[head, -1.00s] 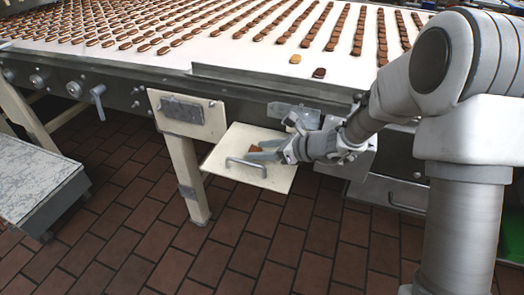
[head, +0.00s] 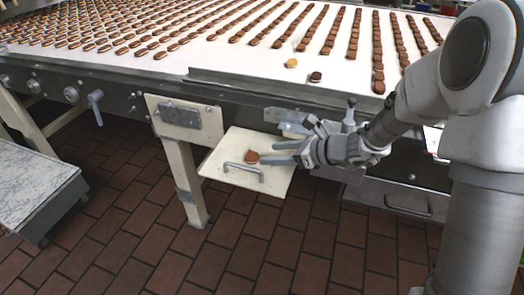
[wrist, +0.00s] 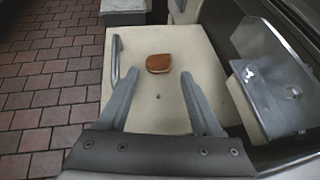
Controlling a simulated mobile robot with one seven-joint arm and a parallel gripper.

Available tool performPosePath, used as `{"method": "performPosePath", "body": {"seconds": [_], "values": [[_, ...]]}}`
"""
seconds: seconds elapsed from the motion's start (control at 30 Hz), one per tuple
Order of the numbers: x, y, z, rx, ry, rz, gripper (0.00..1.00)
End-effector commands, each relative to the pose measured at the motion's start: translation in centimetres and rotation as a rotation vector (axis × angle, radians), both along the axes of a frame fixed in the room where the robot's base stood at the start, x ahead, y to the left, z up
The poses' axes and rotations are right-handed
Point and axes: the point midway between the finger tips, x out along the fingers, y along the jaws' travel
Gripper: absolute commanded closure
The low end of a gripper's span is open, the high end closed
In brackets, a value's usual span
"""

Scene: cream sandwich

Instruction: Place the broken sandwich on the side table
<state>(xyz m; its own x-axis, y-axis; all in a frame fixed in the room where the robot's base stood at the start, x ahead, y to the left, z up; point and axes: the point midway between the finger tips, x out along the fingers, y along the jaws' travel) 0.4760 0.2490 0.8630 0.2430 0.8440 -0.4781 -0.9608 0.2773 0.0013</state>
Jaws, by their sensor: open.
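The broken sandwich (head: 252,157), a small brown piece with one rounded side, lies on the cream side table (head: 222,148), a square panel with a metal handle below the conveyor's front edge. The wrist view shows the sandwich (wrist: 159,64) lying flat near the panel's middle, ahead of the fingertips. My gripper (head: 272,153) is open, to the right of the sandwich. In the wrist view the two fingers of my gripper (wrist: 159,80) are spread wide with nothing between them, apart from the sandwich.
The white conveyor (head: 230,65) carries rows of brown sandwiches, with a lighter piece (head: 291,63) and a darker one (head: 316,76) near its front edge. The panel's metal handle (head: 243,171) stands up close to the sandwich. A grey-topped bench (head: 35,185) is at left. Brick floor is clear.

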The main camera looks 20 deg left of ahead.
Motion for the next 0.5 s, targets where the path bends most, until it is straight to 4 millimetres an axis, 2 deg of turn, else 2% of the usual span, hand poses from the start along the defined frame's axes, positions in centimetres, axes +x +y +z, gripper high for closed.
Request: {"method": "performPosePath", "body": {"seconds": [0.03, 0.2, 0.33, 0.5], "values": [[-0.2, -1.1, 0.9, 0.0, -0.001, -0.005, 0.34], [-1.0, -3.7, 2.3, -0.001, 0.0, -0.003, 0.34], [-1.4, -4.8, 2.8, -0.001, 0.001, -0.001, 0.34], [-1.6, -5.4, 3.0, 0.0, 0.001, 0.0, 0.34]]}}
